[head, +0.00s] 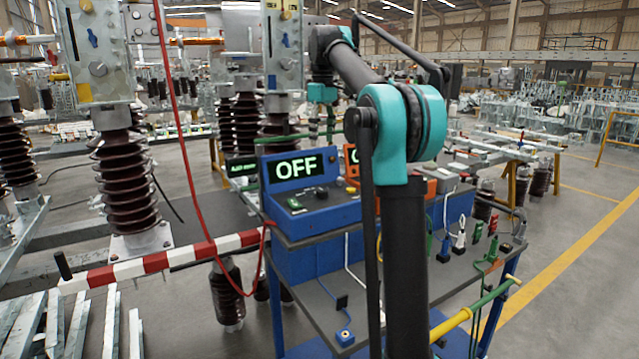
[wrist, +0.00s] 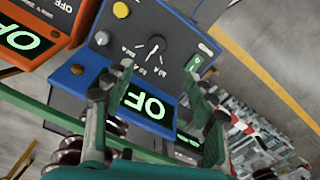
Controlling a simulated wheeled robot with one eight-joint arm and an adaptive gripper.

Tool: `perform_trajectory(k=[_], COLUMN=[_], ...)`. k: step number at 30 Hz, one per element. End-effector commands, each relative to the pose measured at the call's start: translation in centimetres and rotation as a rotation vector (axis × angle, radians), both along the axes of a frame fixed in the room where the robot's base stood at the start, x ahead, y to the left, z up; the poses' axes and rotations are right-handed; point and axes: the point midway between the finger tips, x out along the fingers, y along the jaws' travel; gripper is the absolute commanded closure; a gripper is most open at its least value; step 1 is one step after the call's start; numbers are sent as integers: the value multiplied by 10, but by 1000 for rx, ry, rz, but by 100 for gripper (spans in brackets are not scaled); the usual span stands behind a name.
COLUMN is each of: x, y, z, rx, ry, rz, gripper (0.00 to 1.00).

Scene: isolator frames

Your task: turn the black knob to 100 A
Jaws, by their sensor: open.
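The blue instrument box (head: 325,215) stands on a bench in the head view, its lit display (head: 296,167) reading OFF. The black knob (head: 321,193) is on its top panel, between a green switch (head: 294,204) and a yellow button (head: 352,190). In the wrist view the black knob (wrist: 154,46) shows a white pointer line and a printed scale around it; the small figures are hard to read. My gripper (wrist: 161,76) is open and empty, its fingers apart over the display, with the knob beyond the fingertips. No contact with the knob shows.
An orange box (wrist: 52,45) with its own OFF display stands beside the blue one. A red-and-white barrier bar (head: 165,260) and a red cable (head: 190,170) lie left of the bench. Brown insulators (head: 130,185) stand farther left. Open floor (head: 575,250) lies right.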

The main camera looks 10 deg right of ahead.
Motion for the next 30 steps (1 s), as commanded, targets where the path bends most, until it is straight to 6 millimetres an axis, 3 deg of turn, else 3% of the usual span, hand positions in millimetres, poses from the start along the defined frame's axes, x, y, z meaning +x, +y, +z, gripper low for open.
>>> perform_trajectory(k=[8,30], x=[0,0], y=[0,0], z=[-13,-149], rx=[0,-1], ry=[3,2], rz=[4,3], gripper=[44,44])
